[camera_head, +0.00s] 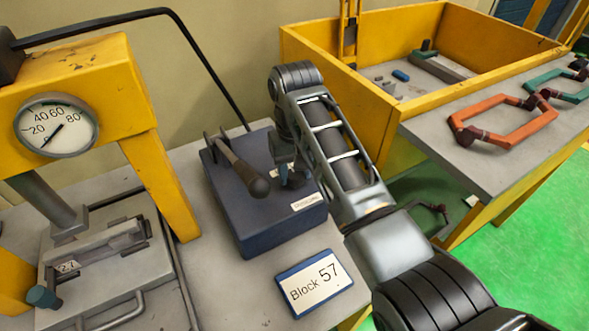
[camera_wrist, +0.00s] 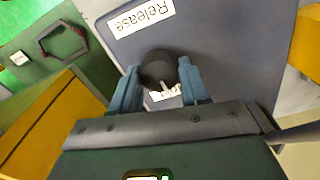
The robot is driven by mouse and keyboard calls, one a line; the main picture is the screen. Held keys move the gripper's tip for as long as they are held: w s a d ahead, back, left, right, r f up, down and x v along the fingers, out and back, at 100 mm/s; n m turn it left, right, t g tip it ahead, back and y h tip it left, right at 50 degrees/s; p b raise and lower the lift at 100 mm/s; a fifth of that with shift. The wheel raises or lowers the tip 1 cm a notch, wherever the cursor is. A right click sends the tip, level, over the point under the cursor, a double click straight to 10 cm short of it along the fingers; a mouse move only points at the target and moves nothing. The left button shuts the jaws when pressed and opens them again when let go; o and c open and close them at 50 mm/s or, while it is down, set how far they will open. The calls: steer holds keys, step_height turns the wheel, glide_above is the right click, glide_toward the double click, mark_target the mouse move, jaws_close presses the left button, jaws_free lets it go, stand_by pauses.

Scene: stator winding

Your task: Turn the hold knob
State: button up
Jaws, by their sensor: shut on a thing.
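A dark blue control box (camera_head: 268,232) stands on the grey table in the head view, with a lever ending in a dark ball on its top. My gripper (camera_head: 291,178) points down at the box top, right of the lever. In the wrist view my gripper (camera_wrist: 158,76) has its two blue fingers closed on the sides of a round dark knob (camera_wrist: 158,64). A white "Release" label (camera_wrist: 140,17) shows upside down beyond the knob. Another white label is mostly hidden by the knob, its text unreadable.
A yellow press with a dial gauge (camera_head: 56,125) stands at the left. A "Block 57" sign (camera_head: 314,284) lies in front of the box. A yellow bin (camera_head: 315,55) and a side table with orange and green frames are at the right.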

mark_target(295, 173)
steer(key=shift+r+m, duration=0.1)
steer(key=shift+m, duration=0.4)
steer(key=o, duration=1.1)
steer(key=shift+c, duration=0.2)
step_height(295, 173, up, 7)
steer(key=shift+w+f, duration=0.15)
steer(key=shift+r, duration=0.5)
steer(key=shift+s, duration=0.25)
